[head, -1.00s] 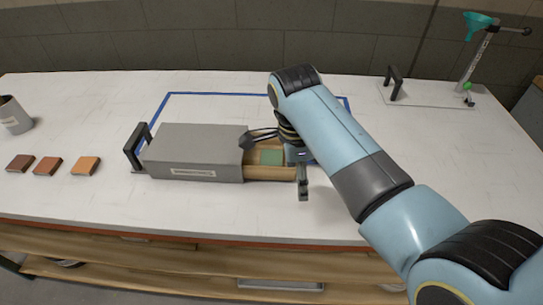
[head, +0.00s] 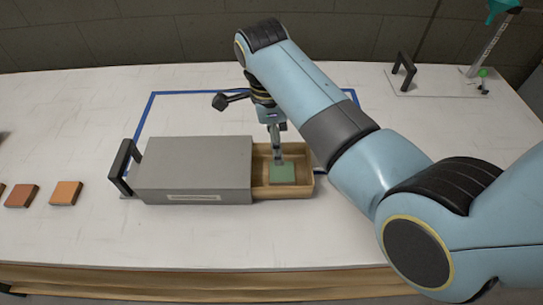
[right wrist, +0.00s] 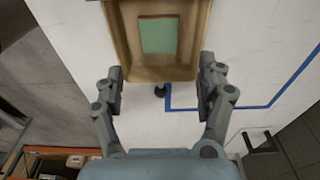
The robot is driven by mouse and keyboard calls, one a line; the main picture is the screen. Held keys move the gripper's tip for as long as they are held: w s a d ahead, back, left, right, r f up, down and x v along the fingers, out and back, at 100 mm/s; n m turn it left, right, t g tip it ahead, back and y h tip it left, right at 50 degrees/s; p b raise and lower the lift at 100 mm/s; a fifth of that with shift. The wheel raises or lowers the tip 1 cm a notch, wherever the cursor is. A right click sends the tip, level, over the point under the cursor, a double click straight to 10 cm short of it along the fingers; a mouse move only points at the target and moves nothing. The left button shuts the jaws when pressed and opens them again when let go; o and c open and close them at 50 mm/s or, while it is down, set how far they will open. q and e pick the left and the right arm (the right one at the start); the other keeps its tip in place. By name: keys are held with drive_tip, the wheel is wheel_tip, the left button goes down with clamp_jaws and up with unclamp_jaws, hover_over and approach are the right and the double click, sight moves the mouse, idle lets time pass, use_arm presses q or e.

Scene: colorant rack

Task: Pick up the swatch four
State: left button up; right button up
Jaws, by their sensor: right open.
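A flat green swatch (head: 283,173) lies in the open wooden drawer (head: 305,190) that sticks out of the right side of a grey box (head: 190,163). The swatch also shows in the right wrist view (right wrist: 158,35), flat on the drawer floor. My right gripper (head: 250,130) is open and empty. My left gripper is not in view.
Orange-brown swatches (head: 66,193) lie on the table left of the box. A black handle (head: 121,166) stands at the box's left end. Blue tape (head: 185,92) marks the table behind. A stand (head: 490,50) with a teal funnel is at back right.

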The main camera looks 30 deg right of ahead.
sight(282, 172)
drive_tip(key=shift+s+d+f, duration=0.1)
drive_tip(key=shift+f, duration=0.5)
drive_tip(key=shift+s+d+f, duration=0.1)
drive_tip(key=shift+f, duration=0.45)
drive_tip(key=shift+s+d+f, duration=0.1)
drive_tip(key=shift+s+f, duration=0.05)
drive_tip(key=shift+f, duration=0.45)
drive_tip(key=shift+s+f, duration=0.15)
drive_tip(key=shift+f, duration=0.4)
drive_tip(key=shift+w+f, duration=0.1)
drive_tip(key=shift+f, duration=0.15)
drive_tip(key=shift+w+f+b, duration=0.1)
drive_tip(key=shift+f+b, duration=0.15)
drive_tip(key=shift+b, duration=0.15)
wheel_tip(282, 172, down, 5)
drive_tip(key=b, duration=0.5)
drive_tip(key=shift+d+r, duration=0.1)
drive_tip(key=shift+r, duration=0.1)
drive_tip(key=shift+f+b, duration=0.25)
drive_tip(key=shift+b, duration=0.3)
drive_tip(key=shift+r, duration=0.15)
drive_tip(key=c, duration=0.9)
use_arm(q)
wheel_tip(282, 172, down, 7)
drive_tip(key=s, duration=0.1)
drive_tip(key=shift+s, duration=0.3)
use_arm(e)
drive_tip(key=shift+o, duration=0.2)
